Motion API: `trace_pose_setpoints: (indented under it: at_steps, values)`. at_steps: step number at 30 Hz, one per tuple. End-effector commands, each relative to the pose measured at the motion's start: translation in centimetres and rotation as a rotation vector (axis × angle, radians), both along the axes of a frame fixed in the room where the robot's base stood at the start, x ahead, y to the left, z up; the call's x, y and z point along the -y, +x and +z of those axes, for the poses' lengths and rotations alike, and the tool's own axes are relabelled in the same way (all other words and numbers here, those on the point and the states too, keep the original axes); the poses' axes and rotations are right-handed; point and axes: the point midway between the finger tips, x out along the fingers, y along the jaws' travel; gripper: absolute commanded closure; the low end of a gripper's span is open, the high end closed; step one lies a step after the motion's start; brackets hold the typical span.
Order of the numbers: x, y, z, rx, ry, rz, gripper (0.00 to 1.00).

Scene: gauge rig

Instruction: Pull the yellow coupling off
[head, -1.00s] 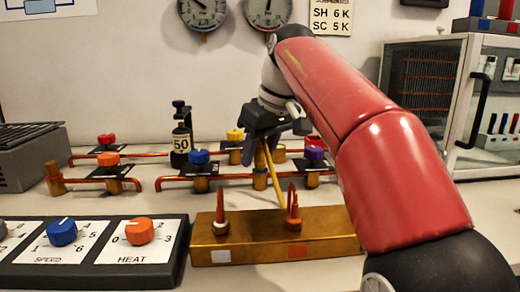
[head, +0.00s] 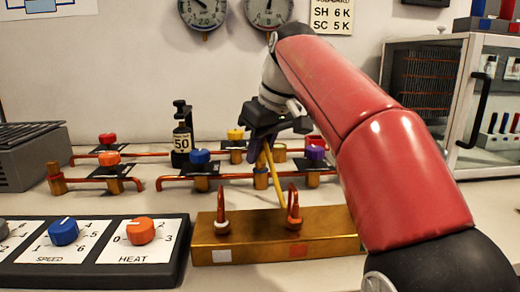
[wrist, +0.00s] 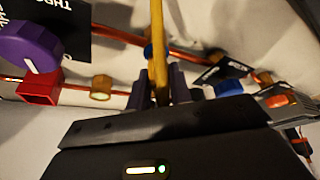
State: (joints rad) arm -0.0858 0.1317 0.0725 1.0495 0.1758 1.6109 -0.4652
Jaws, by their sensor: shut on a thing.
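The yellow coupling shows as a slender yellow rod (head: 274,178), slightly tilted, running from my gripper down to behind the brass block (head: 325,229).
Two red hooked pieces (head: 293,208) stand on the block. Copper pipes with blue (head: 200,157), orange, red, yellow and purple (head: 315,153) knobs lie around it. A dial panel (head: 95,252) is at front left, a glass-fronted cabinet (head: 430,85) at right.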

Motion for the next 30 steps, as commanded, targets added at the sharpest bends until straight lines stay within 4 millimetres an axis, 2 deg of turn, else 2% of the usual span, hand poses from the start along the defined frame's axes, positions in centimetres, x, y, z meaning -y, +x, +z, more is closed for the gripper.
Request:
trace_pose_setpoints:
  at_steps: [30]
  values:
    - [0.0, 0.0, 4.7, 0.000, 0.000, 0.000, 1.00]
